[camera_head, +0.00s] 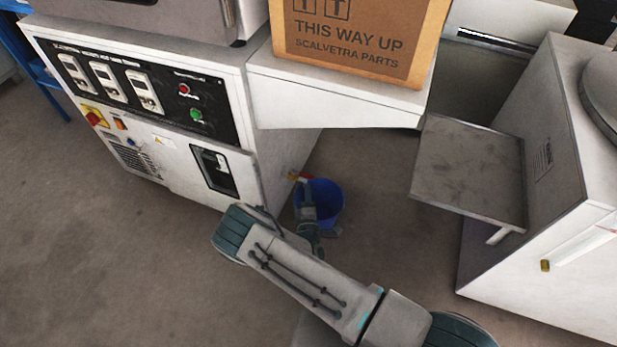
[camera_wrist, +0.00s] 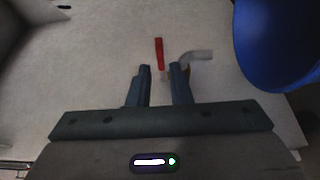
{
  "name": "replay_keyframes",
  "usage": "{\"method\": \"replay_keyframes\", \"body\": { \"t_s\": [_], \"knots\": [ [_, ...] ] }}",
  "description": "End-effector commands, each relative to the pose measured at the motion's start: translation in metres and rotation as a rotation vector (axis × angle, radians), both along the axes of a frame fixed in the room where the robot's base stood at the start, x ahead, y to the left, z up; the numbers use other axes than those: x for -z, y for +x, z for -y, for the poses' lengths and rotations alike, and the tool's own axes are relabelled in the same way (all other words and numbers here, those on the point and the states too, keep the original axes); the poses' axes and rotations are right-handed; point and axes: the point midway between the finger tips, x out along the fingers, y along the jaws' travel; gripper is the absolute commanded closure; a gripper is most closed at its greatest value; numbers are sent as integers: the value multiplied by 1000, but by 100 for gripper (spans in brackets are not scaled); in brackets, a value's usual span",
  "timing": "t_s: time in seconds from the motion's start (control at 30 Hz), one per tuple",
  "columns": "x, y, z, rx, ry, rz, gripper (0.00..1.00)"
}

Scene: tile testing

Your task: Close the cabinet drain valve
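The drain valve has a red lever handle (camera_wrist: 159,54) and a pale curved spout (camera_wrist: 197,55) on the side of the white cabinet. In the head view the red handle (camera_head: 304,177) shows just above the blue bucket, partly hidden. My gripper (camera_wrist: 160,72) is open, its two dark fingers apart. The right fingertip is close to the spout's base. I cannot tell whether either finger touches the valve.
A blue bucket (camera_head: 325,203) stands on the floor below the valve; it also shows in the wrist view (camera_wrist: 280,40). The control cabinet (camera_head: 190,165) is left of my arm. A white shelf with a cardboard box (camera_head: 350,40) overhangs. A grey plate (camera_head: 468,165) juts out at right.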

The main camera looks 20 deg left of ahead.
Motion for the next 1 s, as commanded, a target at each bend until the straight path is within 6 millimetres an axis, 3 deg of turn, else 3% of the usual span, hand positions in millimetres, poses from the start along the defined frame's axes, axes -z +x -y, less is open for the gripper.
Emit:
{"method": "replay_keyframes", "body": {
  "t_s": [0.2,0.4,0.77,0.8,0.87,1.0],
  "knots": [
    [3,43,-13,2,2,3,82],
    [2,66,-19,4,0,1,82],
    [0,72,-21,4,-1,-1,82],
    [0,72,-21,4,-1,-1,85],
    [0,72,-21,4,-1,-1,100],
    [0,72,-21,4,-1,-1,100]
  ]
}}
